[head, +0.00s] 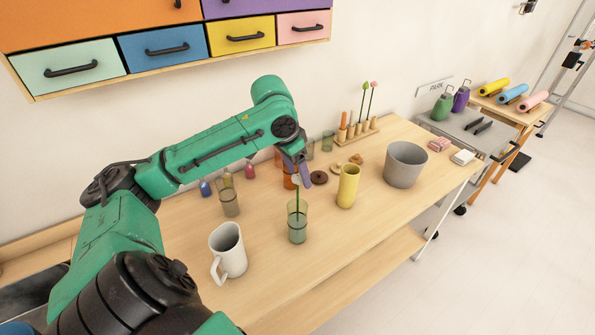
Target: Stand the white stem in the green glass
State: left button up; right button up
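The green glass (297,230) stands upright on the wooden table, a translucent tumbler. The white stem, with a pale head (296,180) and a thin green stalk, is upright, its lower part inside the glass. My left gripper (302,176) is right at the stem's head, above the glass, with a purple finger pointing down beside it. Whether its fingers are closed on the stem or apart is too small to tell. My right gripper is not in view.
A white pitcher (228,251) stands left of the glass, a yellow vase (348,187) and a grey bin (405,164) to the right. A grey-green tumbler (230,203) is behind left. A wooden rack (357,132) with stems stands at the back. The table's front right is clear.

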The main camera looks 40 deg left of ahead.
pick_arm(q)
jog(key=shift+r, duration=0.4)
jog(key=p+v, duration=0.1)
jog(key=v, duration=1.2)
jog(key=shift+r, duration=0.35)
jog(key=shift+s, duration=0.1)
jog(key=shift+f, duration=0.1)
